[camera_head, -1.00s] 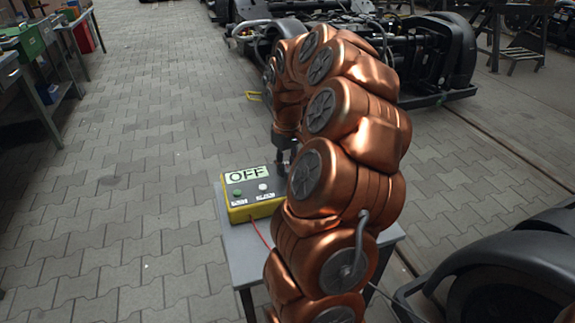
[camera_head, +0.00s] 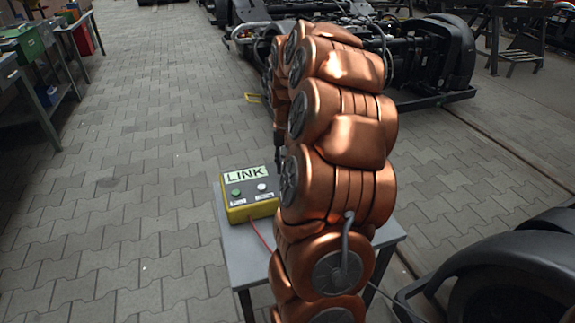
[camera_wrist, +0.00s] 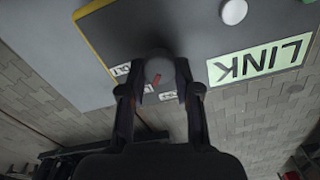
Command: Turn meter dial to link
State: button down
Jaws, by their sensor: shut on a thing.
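The meter (camera_head: 249,205) is a yellow box with a dark grey top, standing on a small grey table. Its display (camera_head: 245,173) reads LINK in the head view and also shows upside down in the wrist view (camera_wrist: 262,62). The dial (camera_wrist: 158,70) is a round dark knob with a red mark, seen in the wrist view. My gripper (camera_wrist: 158,92) is shut on the dial, with one finger on each side of it. In the head view my arm hides the dial and most of the gripper.
The small grey table (camera_head: 243,262) has bare surface in front of the meter. A red cable runs from the meter. A workbench (camera_head: 35,75) with boxes is at the left. Paved floor is clear at the left.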

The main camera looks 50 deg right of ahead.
jog(key=shift+m, duration=0.6)
jog(key=c, duration=0.8)
grip_release()
jog(key=shift+r, duration=0.15)
notch_tip(320, 180, up, 12)
dwell(0.4)
